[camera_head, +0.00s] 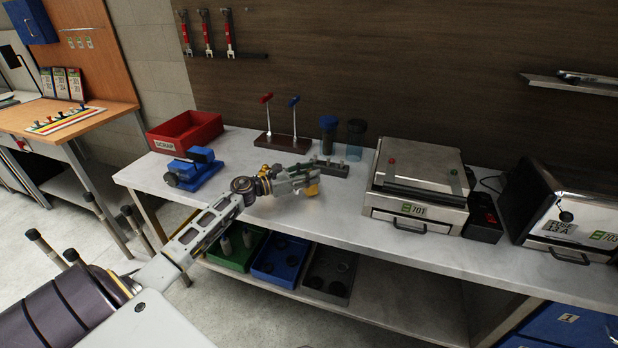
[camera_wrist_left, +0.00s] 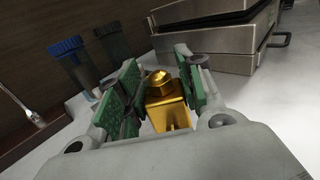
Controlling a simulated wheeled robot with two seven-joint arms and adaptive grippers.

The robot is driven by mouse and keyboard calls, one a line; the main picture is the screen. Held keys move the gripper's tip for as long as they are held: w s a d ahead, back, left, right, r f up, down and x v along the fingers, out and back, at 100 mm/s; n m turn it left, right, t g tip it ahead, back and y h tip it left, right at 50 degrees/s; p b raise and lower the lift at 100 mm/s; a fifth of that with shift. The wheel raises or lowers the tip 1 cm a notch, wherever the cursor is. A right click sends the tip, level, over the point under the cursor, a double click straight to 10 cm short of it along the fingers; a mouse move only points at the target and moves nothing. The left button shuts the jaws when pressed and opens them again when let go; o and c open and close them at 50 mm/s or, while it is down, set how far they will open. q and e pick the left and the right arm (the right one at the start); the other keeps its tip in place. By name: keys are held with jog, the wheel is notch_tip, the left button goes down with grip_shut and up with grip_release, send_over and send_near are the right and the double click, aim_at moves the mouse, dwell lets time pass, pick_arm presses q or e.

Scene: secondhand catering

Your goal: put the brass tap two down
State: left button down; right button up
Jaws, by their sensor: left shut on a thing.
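The brass tap (camera_wrist_left: 166,108) shows as a gold-coloured block with a hexagonal top in the left wrist view. My left gripper (camera_wrist_left: 160,88) is shut on it, with a green pad on each side. In the head view the left gripper (camera_head: 298,180) is over the workbench, and a small part of the tap (camera_head: 312,190) shows beneath its fingers. I cannot tell whether the tap touches the bench top. My right gripper is not in view.
The white workbench (camera_head: 345,212) has clear room in front of the gripper. A blue vice (camera_head: 193,169) and red scrap bin (camera_head: 186,132) are left. A metal press (camera_head: 417,185) stands right. Bins sit on the shelf below.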

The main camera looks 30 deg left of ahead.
pick_arm(q)
jog(key=shift+f, duration=0.5)
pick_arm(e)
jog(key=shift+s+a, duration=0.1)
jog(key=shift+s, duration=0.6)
pick_arm(q)
jog(key=shift+f, duration=0.1)
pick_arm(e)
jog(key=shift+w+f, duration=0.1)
pick_arm(q)
jog(key=c, duration=1.3)
grip_release()
jog(key=shift+f, duration=0.15)
jog(key=o, duration=0.4)
jog(key=shift+c, duration=0.2)
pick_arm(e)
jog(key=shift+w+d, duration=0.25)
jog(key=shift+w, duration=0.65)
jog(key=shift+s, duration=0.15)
